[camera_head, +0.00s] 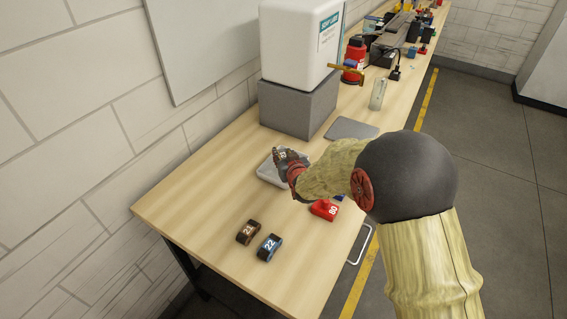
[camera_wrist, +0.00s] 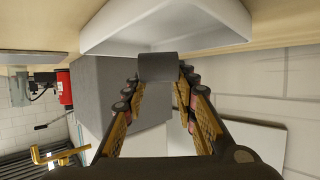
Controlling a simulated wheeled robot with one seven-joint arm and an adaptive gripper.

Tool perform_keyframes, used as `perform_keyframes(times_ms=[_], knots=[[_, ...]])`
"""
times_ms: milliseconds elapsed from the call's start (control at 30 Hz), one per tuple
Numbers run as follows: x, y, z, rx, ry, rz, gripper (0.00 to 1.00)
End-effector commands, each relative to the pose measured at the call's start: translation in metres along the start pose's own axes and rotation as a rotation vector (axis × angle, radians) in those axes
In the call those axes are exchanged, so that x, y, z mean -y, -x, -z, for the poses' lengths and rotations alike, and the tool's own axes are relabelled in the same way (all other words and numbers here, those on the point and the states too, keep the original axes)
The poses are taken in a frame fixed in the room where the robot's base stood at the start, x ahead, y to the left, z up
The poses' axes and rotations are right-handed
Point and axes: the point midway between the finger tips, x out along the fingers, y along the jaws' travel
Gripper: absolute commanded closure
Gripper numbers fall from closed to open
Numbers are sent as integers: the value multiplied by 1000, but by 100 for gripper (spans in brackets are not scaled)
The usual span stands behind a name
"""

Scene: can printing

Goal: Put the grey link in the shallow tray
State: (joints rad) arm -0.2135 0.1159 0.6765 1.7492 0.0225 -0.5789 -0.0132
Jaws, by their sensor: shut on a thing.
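My gripper (camera_head: 287,160) is shut on the grey link (camera_head: 282,154) at the shallow tray. In the wrist view the link (camera_wrist: 158,67) sits between the two fingertips (camera_wrist: 159,76), with the tray (camera_wrist: 205,38) close beyond it. The pale grey shallow tray (camera_head: 268,178) lies on the table, partly hidden by my gripper and the link. I cannot tell whether the link touches the tray.
A brown link (camera_head: 248,232), a blue link (camera_head: 269,247) and a red link (camera_head: 324,210) lie on the table (camera_head: 195,205) nearer me. A grey block (camera_head: 297,108) under a white box (camera_head: 295,45) stands behind the tray. A flat grey plate (camera_head: 352,129) lies to the right.

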Motion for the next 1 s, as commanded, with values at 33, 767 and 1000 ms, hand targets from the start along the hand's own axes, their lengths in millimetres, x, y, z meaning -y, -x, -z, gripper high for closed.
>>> perform_keyframes(times_ms=[33,767,1000], knots=[[-1,-5,-6,3,0,-1,100],[-1,-15,-33,1,0,0,64],[-1,-15,-33,1,0,0,54]])
